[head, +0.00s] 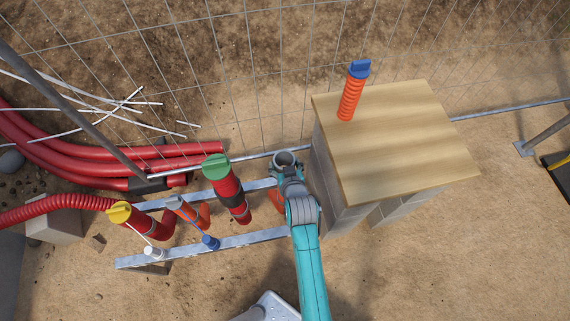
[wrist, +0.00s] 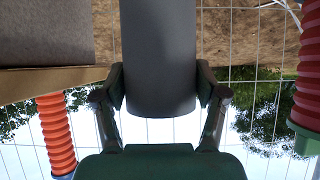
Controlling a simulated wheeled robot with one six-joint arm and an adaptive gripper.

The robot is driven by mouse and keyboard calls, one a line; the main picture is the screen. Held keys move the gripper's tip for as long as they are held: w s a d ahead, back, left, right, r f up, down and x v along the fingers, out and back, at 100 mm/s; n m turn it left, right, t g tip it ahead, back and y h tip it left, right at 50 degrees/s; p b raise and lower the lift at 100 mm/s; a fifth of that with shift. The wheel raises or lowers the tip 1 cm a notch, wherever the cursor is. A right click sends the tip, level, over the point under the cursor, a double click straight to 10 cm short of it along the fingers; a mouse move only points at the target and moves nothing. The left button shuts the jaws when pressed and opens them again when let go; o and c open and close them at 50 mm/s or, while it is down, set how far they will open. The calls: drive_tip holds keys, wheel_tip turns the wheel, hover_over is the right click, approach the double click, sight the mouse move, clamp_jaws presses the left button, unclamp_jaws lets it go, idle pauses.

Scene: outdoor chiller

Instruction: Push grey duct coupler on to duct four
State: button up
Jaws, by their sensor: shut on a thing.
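The grey duct coupler (head: 285,158) is a short open tube at the end of my arm in the head view. My gripper (head: 287,170) is shut on it. In the wrist view the coupler (wrist: 158,50) fills the upper middle, between the two fingers of my gripper (wrist: 160,90). An orange-red duct (head: 276,199) stands at the right end of the rails, partly hidden by my arm, close to the coupler in the picture. I cannot tell whether the coupler touches it.
A green-capped red duct (head: 230,192), a grey-topped orange duct (head: 185,212) and a yellow-capped red duct (head: 145,222) stand left along metal rails (head: 252,238). A wooden-topped block stand (head: 400,145) with a blue-capped orange duct (head: 350,98) is close right. Wire fencing runs behind.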

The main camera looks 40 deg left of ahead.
drive_tip(key=shift+f, duration=2.9)
drive_tip(key=shift+f, duration=0.15)
drive_tip(key=shift+f, duration=1.55)
drive_tip(key=shift+f, duration=0.65)
drive_tip(key=shift+f, duration=0.35)
drive_tip(key=shift+f, duration=0.35)
drive_tip(key=o, duration=1.8)
drive_tip(key=shift+c, duration=0.2)
